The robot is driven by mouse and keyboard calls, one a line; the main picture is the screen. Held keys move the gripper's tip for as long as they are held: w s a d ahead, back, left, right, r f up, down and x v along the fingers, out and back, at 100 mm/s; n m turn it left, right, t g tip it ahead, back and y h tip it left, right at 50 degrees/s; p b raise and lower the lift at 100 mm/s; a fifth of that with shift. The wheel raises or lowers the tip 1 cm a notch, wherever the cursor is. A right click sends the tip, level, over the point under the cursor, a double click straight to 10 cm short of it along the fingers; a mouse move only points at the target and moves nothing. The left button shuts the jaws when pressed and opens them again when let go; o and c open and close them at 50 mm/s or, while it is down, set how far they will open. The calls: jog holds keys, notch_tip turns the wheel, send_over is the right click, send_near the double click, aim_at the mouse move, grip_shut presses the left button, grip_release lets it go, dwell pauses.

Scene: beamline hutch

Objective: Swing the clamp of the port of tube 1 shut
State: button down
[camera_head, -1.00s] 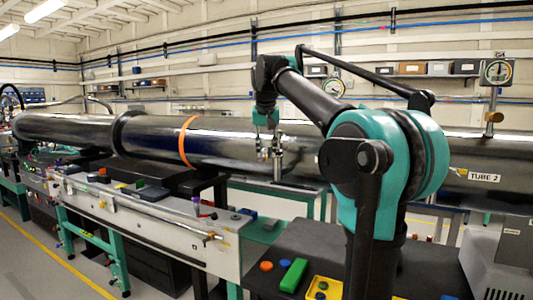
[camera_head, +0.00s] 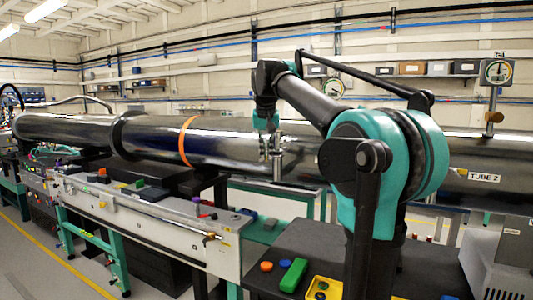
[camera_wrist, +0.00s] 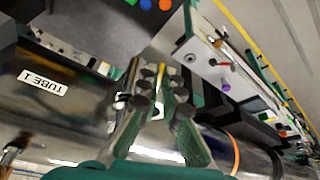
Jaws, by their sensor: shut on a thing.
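Tube 1 is the long dark metal tube (camera_head: 155,138) with an orange band; its label, TUBE 1 (camera_wrist: 42,84), shows in the wrist view. Its port (camera_head: 278,155), with bright metal parts, is at the near side of the tube, right of the band. My gripper (camera_head: 266,145) is at the port from above, against its left part. In the wrist view my gripper (camera_wrist: 160,92) has its two fingers closed around a small metal part, seemingly the clamp. The fingers hide most of the clamp, and I cannot tell how far it is swung.
A bench (camera_head: 170,222) with small coloured parts runs along the tube. A dark table (camera_head: 262,255) in front holds a green block (camera_head: 293,275) and a yellow tray (camera_head: 325,281). A gauge (camera_head: 497,72) stands above that tube.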

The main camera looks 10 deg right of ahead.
jog(key=shift+d, duration=0.1)
jog(key=w+d+n+g+y, duration=0.2)
jog(key=w+d+n+y, duration=0.2)
jog(key=d+n, duration=0.8)
jog(key=shift+w+d+n, duration=0.25)
jog(key=shift+w+n, duration=0.05)
jog(key=shift+n, duration=0.3)
dwell(0.4)
jog(key=c, duration=1.7)
grip_release()
jog(key=shift+w, duration=0.1)
jog(key=shift+y, duration=0.3)
jog(key=shift+r, duration=0.1)
jog(key=v, duration=1.2)
